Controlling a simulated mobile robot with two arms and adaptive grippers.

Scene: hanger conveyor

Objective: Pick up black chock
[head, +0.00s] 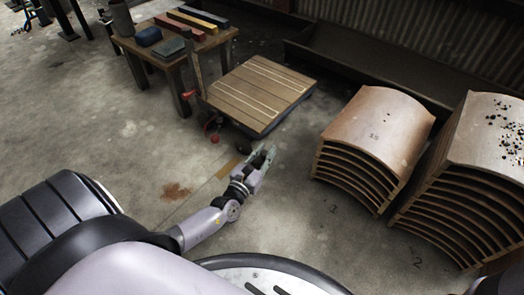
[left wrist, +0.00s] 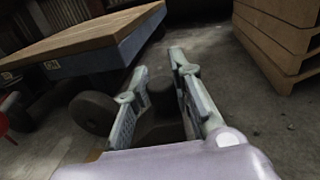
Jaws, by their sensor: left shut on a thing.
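My left gripper (head: 265,157) is low over the floor beside the front right corner of a wooden-topped cart (head: 262,92). In the left wrist view its two fingers (left wrist: 160,80) are some way apart, with a dark block, the black chock (left wrist: 165,128), between them. The gripper is shut on it. The chock is in shade and partly hidden by the fingers; I cannot make it out in the head view. A dark cart wheel (left wrist: 93,112) is just left of the fingers. My right gripper is not in view.
Stacks of curved wooden panels (head: 372,140) stand to the right, one numbered, with a larger stack (head: 480,165) beyond. A wooden table (head: 170,50) with coloured blocks is at the back left. Open concrete floor lies left of my arm and between cart and panels.

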